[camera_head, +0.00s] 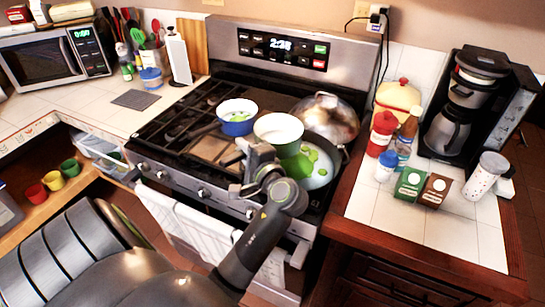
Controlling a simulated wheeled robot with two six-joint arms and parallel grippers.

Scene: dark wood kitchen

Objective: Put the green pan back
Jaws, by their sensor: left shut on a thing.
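The green pan (279,126), with a pale inside, is over the front of the stove, tilted toward me. My left gripper (250,160) is shut at its near left side; the exact grip, likely on the handle, is hidden by the gripper and wrist. A large pale pan with green spots (321,178) is on the stove at the right front, partly behind the green pan and my wrist. Whether the green pan touches it, I cannot tell. My right gripper is not in view.
A blue pan (237,124) with a dark handle stands behind left, on the stove (190,120). A shiny domed lid or pot (327,115) is behind right. Bottles, boxes and a coffee maker (465,105) crowd the right counter. A towel hangs (205,230) on the oven front.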

